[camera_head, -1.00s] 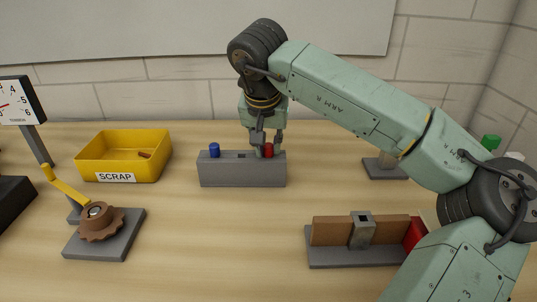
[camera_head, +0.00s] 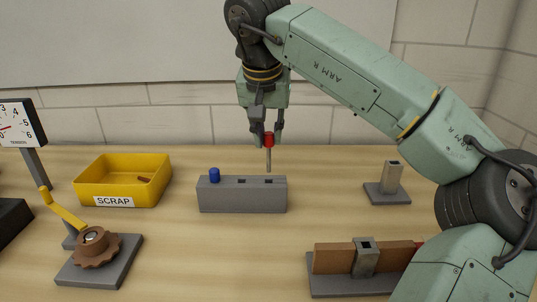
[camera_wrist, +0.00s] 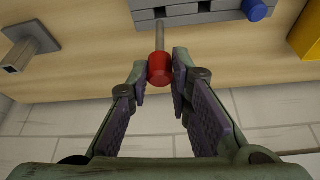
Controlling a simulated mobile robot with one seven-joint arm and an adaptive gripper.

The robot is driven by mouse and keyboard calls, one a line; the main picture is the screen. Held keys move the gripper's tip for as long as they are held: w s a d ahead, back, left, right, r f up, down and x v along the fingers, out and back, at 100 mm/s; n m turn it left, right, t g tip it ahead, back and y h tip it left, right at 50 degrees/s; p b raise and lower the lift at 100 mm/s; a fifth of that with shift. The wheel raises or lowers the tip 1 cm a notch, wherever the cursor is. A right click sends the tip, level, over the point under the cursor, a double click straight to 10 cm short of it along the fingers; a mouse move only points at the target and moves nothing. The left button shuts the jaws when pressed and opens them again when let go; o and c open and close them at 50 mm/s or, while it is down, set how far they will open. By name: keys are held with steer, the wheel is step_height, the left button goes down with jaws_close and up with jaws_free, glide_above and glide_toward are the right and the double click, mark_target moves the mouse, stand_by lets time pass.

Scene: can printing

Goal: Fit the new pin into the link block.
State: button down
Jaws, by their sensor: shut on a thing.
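My gripper (camera_head: 267,141) is shut on the red head of a pin (camera_head: 269,139) and holds it upright, its thin grey shank pointing down, above the grey rack (camera_head: 225,200). The shank tip appears clear of the rack. In the wrist view the red head (camera_wrist: 159,69) sits between the fingertips. A blue-headed pin (camera_head: 214,174) stands in the rack's left end; the other openings look empty. A grey block (camera_head: 364,264) with a dark square hole in its top sits across a brown bar on a grey base at front right. It looks like the link block.
A grey post (camera_head: 393,178) on a plate stands at the right. A yellow SCRAP bin (camera_head: 95,190) with a small brown piece stands at the left. A brown toothed wheel (camera_head: 95,250) with a yellow lever and a dial (camera_head: 17,123) are at far left. The middle table is clear.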

step_height(320, 180, up, 2)
steer(key=shift+r+p, duration=0.2)
steer(key=shift+p, duration=0.35)
steer(key=shift+r+p, duration=3.25)
steer(key=shift+p, duration=0.2)
steer(key=shift+s+f, duration=0.1)
